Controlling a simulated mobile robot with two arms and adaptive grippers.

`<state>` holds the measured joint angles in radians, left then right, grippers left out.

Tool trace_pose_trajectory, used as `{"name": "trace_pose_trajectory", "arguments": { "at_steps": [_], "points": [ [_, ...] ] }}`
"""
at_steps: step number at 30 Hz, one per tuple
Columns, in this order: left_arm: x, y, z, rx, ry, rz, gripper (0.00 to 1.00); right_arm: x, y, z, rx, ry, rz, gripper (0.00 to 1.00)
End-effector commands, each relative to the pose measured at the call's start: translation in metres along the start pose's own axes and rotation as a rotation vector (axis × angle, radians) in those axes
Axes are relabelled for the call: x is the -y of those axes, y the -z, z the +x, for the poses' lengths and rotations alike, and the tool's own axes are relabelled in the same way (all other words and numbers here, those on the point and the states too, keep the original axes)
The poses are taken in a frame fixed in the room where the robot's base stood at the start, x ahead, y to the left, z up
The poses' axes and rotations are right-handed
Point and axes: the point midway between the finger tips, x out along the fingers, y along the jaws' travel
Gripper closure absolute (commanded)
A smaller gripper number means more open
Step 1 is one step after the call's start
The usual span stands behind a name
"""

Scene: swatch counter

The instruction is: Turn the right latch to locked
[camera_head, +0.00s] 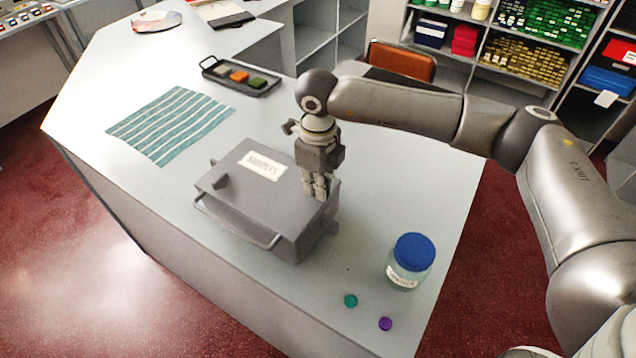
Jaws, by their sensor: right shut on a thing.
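A grey case (250,196) with a "SAMPLES" label (263,165) lies closed on the counter, with a carrying handle (235,224) along its front side. A small dark latch piece (220,179) stands up on the left part of its lid. My right gripper (319,196) points down at the right end of the lid. Its fingers are shut on the right latch, which they mostly hide, so its angle cannot be told. My left gripper is out of view.
A jar with a blue lid (410,261), a teal button (350,300) and a purple button (385,323) are to the right of the case. A striped cloth (170,124) and a black tray (241,77) with colored pieces lie behind it. The counter (415,185) right of my gripper is clear.

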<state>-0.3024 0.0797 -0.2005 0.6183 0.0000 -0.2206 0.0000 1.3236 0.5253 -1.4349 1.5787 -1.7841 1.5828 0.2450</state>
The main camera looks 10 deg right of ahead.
Motion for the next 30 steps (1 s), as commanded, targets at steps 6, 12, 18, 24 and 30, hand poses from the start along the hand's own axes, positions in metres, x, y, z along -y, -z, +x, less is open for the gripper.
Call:
{"name": "trace_pose_trajectory", "arguments": {
  "at_steps": [6, 12, 18, 24, 30],
  "points": [
    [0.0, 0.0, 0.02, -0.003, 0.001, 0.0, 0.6, 0.001, -0.001, 0.004, 0.003, 0.001, -0.077, 1.0],
    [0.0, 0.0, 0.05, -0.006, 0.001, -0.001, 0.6, 0.003, -0.001, 0.007, 0.003, 0.003, -0.222, 1.0],
    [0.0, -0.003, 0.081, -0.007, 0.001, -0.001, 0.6, 0.005, -0.002, 0.007, 0.004, 0.003, -0.41, 1.0],
    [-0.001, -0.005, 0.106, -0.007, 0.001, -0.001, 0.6, 0.007, -0.003, 0.006, 0.003, 0.003, -0.599, 1.0],
    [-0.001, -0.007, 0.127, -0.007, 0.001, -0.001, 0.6, 0.008, -0.004, 0.004, 0.004, 0.003, -0.79, 1.0]
  ]
}}
